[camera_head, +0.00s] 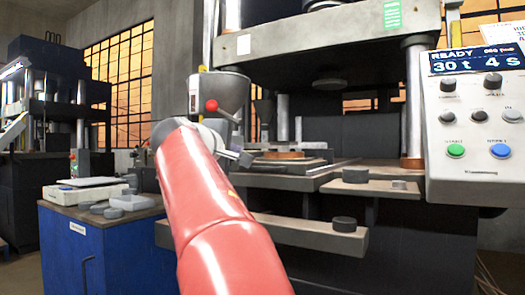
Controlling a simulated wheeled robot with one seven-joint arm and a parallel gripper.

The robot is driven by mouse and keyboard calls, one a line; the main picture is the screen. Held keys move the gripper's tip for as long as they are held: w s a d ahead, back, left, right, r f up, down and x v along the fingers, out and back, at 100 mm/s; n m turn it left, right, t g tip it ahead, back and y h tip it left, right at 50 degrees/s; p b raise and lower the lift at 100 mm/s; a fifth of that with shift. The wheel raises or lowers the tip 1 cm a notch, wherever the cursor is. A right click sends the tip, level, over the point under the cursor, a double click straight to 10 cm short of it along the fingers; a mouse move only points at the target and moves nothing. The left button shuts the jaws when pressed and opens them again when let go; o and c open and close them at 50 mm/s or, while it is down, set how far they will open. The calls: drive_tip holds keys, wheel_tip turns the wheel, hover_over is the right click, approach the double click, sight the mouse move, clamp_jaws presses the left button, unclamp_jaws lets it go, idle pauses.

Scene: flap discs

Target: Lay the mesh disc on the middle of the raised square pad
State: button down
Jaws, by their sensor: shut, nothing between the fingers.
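My red arm reaches forward from the bottom of the picture. My gripper (240,157) shows partly past the arm's far end, small and grey, shut and empty, in front of the press. I cannot make out the mesh disc for certain. Small grey round pieces (113,213) lie on the blue cabinet at the left, too small to tell mesh from solid. I cannot pick out the raised square pad for certain. A copper-coloured round piece (284,155) sits on the press bed behind my gripper. My arm hides part of the cabinet top and press front.
A hopper with a red knob (212,105) stands behind my arm. The press's upper plate (300,40) overhangs its bed. A control panel (475,125) is at the right. Dark cylinders (344,224) rest on ledges.

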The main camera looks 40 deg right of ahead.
drive_tip(key=shift+h, duration=0.7)
drive_tip(key=w+d+r+p, duration=0.1)
drive_tip(key=d, duration=0.1)
drive_tip(key=w+d+r+p, duration=0.1)
drive_tip(key=w+d+p, duration=0.1)
drive_tip(key=d, duration=0.1)
drive_tip(key=w+d+p, duration=0.1)
drive_tip(key=w+d, duration=0.1)
drive_tip(key=d, duration=0.1)
drive_tip(key=shift+r, duration=0.4)
drive_tip(key=d, duration=0.1)
drive_tip(key=d+p, duration=0.1)
drive_tip(key=d, duration=0.1)
drive_tip(key=shift+s+d+f, duration=0.15)
drive_tip(key=shift+s, duration=0.2)
drive_tip(key=shift+d, duration=0.4)
